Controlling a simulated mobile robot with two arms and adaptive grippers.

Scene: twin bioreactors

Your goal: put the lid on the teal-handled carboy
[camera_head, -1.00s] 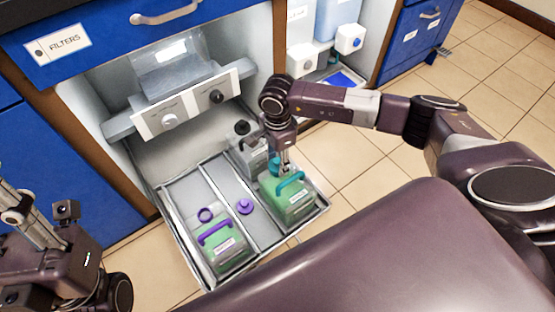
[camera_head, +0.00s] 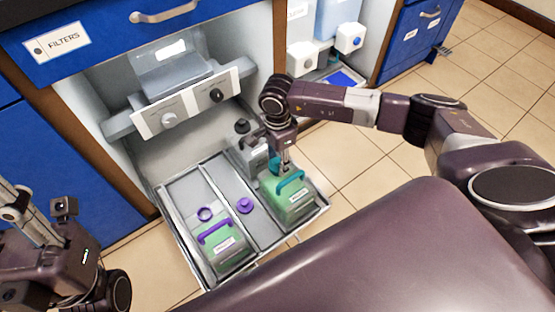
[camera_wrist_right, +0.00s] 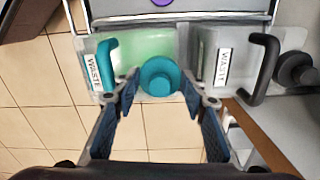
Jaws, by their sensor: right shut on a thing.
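The teal-handled carboy (camera_head: 288,201) is a translucent jug with green contents and a WASTE label, standing in the right part of the pulled-out drawer. It also shows in the wrist view (camera_wrist_right: 140,45), its teal handle at the left. My right gripper (camera_wrist_right: 160,80) is shut on the round teal lid (camera_wrist_right: 160,76), one finger on each side. The lid is over the carboy's end away from the handle and hides the mouth; I cannot tell whether it is seated. My left gripper (camera_head: 20,212) is at the left edge, away from the drawer; its fingers are unclear.
A purple-handled carboy (camera_head: 222,245) stands uncapped in the drawer's left part. A purple lid (camera_head: 245,205) lies on the divider strip. A black-handled carboy (camera_wrist_right: 222,60) with a black cap stands close beside the teal one. The drawer's metal rim (camera_head: 180,250) surrounds them.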

